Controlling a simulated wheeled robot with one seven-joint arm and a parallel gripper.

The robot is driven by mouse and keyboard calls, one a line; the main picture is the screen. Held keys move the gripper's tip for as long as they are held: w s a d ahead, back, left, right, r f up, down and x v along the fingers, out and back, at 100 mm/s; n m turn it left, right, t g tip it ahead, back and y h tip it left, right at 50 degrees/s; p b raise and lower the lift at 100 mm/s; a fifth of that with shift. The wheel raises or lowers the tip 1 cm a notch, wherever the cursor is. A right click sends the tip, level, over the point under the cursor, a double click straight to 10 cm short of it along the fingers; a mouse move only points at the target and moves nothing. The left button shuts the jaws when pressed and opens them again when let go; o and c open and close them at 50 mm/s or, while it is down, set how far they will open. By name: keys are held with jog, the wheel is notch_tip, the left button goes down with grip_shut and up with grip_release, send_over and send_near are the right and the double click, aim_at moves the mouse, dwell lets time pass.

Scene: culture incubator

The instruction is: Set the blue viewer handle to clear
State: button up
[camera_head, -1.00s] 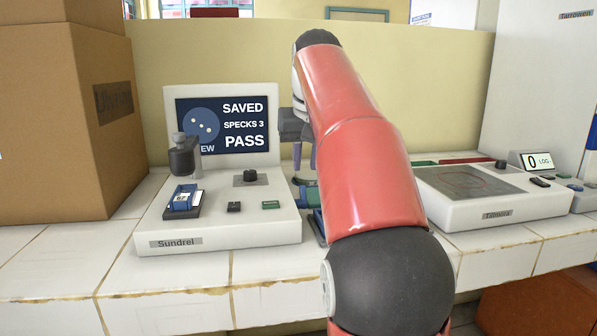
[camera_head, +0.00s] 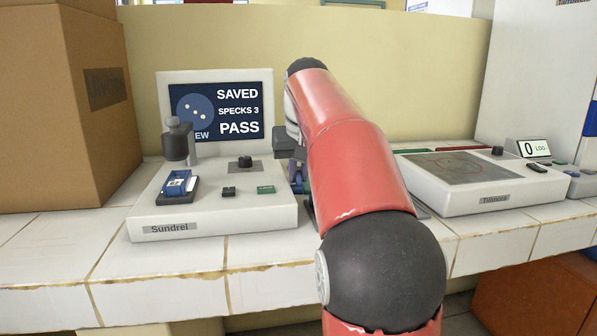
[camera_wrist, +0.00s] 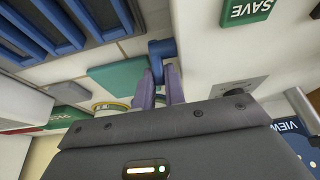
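The white Sundrel viewer (camera_head: 205,222) stands on the tiled counter, its screen (camera_head: 222,112) reading SAVED, SPECKS 3, PASS. The blue viewer handle (camera_wrist: 162,47) shows in the wrist view at the Sundrel's side, with its stem running down between my fingers. My gripper (camera_wrist: 160,78) has two purple fingers, one on each side of that stem. I cannot tell whether they press on it. In the head view my gripper (camera_head: 297,176) is at the Sundrel's right side, and my red arm hides much of that area. The handle's setting is not readable.
A blue slide holder (camera_head: 177,184), black knob (camera_head: 245,161) and green SAVE button (camera_head: 266,190) sit on the Sundrel. A large cardboard box (camera_head: 60,110) stands left. Another white device with a grey plate (camera_head: 460,167) is on the right, beside a LOG display (camera_head: 534,148).

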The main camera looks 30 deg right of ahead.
jog(key=shift+f+b, duration=0.1)
jog(key=shift+b, duration=0.35)
grip_shut()
jog(key=t+b, duration=0.1)
jog(key=b, duration=0.1)
jog(key=s+t+b, duration=0.1)
jog(key=b, duration=0.1)
jog(key=shift+a+f+t+h+b, duration=0.2)
jog(key=shift+t+h+b, duration=0.1)
jog(key=shift+h+b, duration=0.1)
jog(key=t+b, duration=0.1)
jog(key=b, duration=0.1)
jog(key=t+b, duration=0.1)
jog(key=b, duration=0.1)
jog(key=shift+s+r+h+b, duration=0.1)
jog(key=shift+s+h+b, duration=0.2)
jog(key=shift+s+b, duration=0.05)
jog(key=shift+s+a+r+t+b, duration=0.1)
jog(key=shift+r+t+b, duration=0.05)
jog(key=shift+t+b, duration=0.55)
jog(key=shift+r, duration=0.15)
jog(key=shift+o, duration=2.2)
grip_release()
